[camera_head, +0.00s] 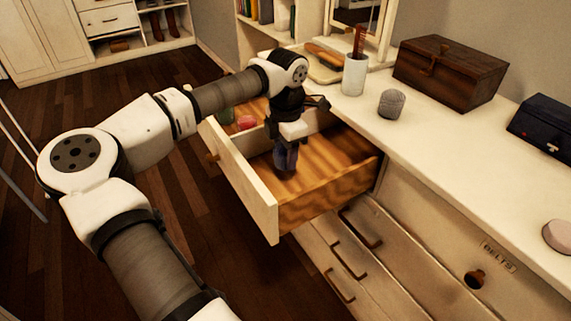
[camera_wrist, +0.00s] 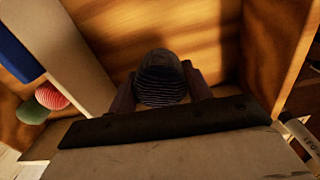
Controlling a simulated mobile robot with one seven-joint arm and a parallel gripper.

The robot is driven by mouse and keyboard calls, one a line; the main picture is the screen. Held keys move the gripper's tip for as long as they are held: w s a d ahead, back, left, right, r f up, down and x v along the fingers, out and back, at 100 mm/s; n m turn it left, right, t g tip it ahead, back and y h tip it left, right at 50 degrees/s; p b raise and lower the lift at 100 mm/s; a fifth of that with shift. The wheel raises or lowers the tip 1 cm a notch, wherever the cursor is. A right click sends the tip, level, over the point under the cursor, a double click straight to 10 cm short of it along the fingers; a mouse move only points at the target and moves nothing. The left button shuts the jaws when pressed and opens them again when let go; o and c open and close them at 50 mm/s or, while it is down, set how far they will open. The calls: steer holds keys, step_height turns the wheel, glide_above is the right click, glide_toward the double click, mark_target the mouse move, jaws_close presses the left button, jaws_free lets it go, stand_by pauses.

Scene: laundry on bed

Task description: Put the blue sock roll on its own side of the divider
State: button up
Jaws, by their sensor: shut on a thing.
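My gripper (camera_wrist: 160,92) is shut on a dark, striped roll (camera_wrist: 161,78), which looks like the blue sock roll, its colour dulled by shadow. In the head view my gripper (camera_head: 286,160) points down into the open drawer (camera_head: 300,205), in the larger compartment with the bare wooden floor. The pale divider (camera_wrist: 85,60) stands to the left of the roll in the wrist view. Beyond it lie a red striped roll (camera_wrist: 51,95) and a green roll (camera_wrist: 32,111). The roll appears low, near the floor; whether it touches is unclear.
A flat blue shape (camera_wrist: 15,55) shows left of the divider. The dresser top holds a grey knitted roll (camera_head: 391,103), a white cup (camera_head: 354,75), a wooden chest (camera_head: 449,72) and a dark blue box (camera_head: 545,127). The compartment floor around my gripper is clear.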

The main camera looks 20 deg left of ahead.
steer(key=shift+f, duration=2.25)
steer(key=shift+f, duration=0.25)
steer(key=o, duration=1)
steer(key=shift+r, duration=0.1)
steer(key=shift+c, duration=0.2)
step_height(320, 180, up, 12)
steer(key=shift+s+d+r, duration=0.15)
steer(key=shift+r, duration=0.05)
